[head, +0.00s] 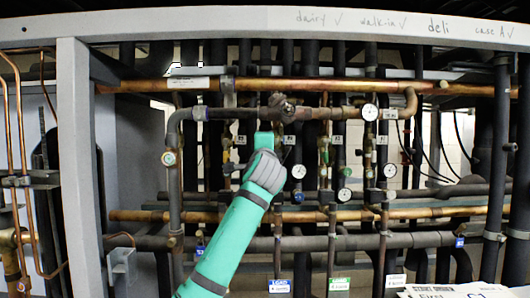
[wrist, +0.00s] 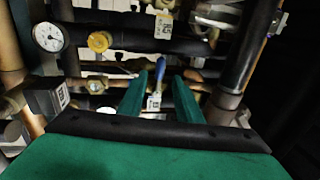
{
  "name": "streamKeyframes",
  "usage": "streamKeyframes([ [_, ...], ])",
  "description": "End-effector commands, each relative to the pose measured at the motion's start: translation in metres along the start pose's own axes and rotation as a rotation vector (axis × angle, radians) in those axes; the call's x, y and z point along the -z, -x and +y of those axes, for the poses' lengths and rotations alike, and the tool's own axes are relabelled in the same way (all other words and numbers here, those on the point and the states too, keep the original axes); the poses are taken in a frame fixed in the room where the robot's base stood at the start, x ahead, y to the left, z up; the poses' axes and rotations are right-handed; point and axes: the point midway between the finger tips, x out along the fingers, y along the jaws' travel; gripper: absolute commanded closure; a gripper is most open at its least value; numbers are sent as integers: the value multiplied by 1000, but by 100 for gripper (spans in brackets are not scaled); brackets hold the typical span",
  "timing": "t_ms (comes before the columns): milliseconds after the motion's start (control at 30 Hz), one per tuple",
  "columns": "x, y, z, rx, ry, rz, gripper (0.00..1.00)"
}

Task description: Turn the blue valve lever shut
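My gripper (head: 264,139) is raised in front of the pipe rack, a little left of the middle in the head view. In the wrist view its two green fingers (wrist: 161,76) are apart, with a gap between them. A small blue part, which looks like the blue valve lever (wrist: 158,67), shows in that gap beyond the fingertips. A pale tag (wrist: 154,102) shows below it. I cannot tell whether a finger touches the lever. In the head view I cannot make the lever out; my gripper and arm cover that area.
Copper pipes (head: 340,85) and dark insulated pipes cross the rack closely. Dial gauges (head: 298,171) sit right of my gripper. In the wrist view a gauge (wrist: 50,37) and a yellow cap (wrist: 99,42) are at left, and a thick dark pipe (wrist: 246,55) is close at right.

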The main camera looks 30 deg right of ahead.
Motion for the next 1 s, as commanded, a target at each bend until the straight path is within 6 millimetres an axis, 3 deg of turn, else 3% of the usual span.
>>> streamKeyframes([
  [200, 0, 36, 1, 1, 0, 1, 68],
  [433, 4, 63, 1, 0, 2, 6, 68],
  [1000, 4, 72, 0, -1, 1, 5, 68],
])
